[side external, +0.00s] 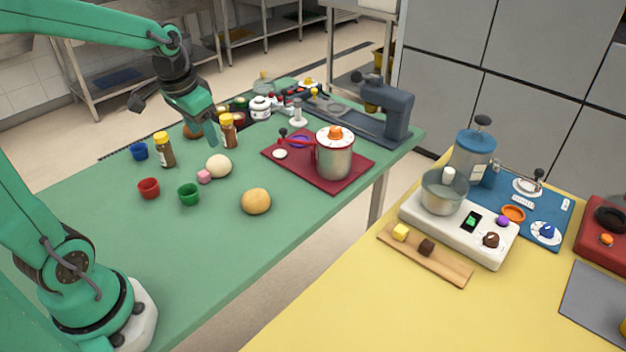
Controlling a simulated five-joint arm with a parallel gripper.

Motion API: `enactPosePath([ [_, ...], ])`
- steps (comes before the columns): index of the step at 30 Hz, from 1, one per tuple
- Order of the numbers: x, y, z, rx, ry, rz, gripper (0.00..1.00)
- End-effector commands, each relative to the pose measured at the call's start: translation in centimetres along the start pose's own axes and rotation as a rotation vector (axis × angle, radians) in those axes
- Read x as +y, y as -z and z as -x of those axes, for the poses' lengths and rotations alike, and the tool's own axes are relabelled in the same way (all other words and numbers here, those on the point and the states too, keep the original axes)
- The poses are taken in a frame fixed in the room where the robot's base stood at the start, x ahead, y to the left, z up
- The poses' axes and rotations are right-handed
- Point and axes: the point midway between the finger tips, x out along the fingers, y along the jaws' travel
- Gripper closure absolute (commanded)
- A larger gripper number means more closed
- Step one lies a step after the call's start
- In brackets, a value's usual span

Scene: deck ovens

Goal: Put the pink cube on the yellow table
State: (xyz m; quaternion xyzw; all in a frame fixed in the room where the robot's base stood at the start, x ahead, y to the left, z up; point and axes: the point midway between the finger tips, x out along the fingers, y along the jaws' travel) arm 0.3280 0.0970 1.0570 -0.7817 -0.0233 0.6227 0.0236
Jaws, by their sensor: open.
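A small pink cube (204,176) lies on the green table (240,262), touching or very close to a pale dough ball at its right. The yellow table (345,310) stands at the right, apart from the green one. My gripper (180,120) is open and empty above the far left part of the green table. It hangs higher than the cube and behind it in the picture. Part of its fingers is hard to make out.
Near the cube are the dough ball (218,166), red cup (149,188), green cup (189,194) and bottles (165,150). A bun (256,201) and a pot (334,158) stand rightward. The yellow table holds a scale (455,233) and board (425,262); its front left is clear.

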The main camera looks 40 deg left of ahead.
Motion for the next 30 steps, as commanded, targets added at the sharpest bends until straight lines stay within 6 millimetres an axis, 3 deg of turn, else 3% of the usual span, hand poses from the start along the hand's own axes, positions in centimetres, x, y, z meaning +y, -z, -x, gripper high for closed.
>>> enactPosePath([
  [9,-5.3,1.6,-5.6,-0.11,-0.017,0.003,0.49],
  [19,-10.4,1.5,-11.7,-0.2,-0.052,0.002,0.49],
  [24,-11.8,1.2,-13.4,-0.221,-0.064,0.0,0.49],
  [30,-12.1,1.1,-13.8,-0.226,-0.067,0.0,0.49],
])
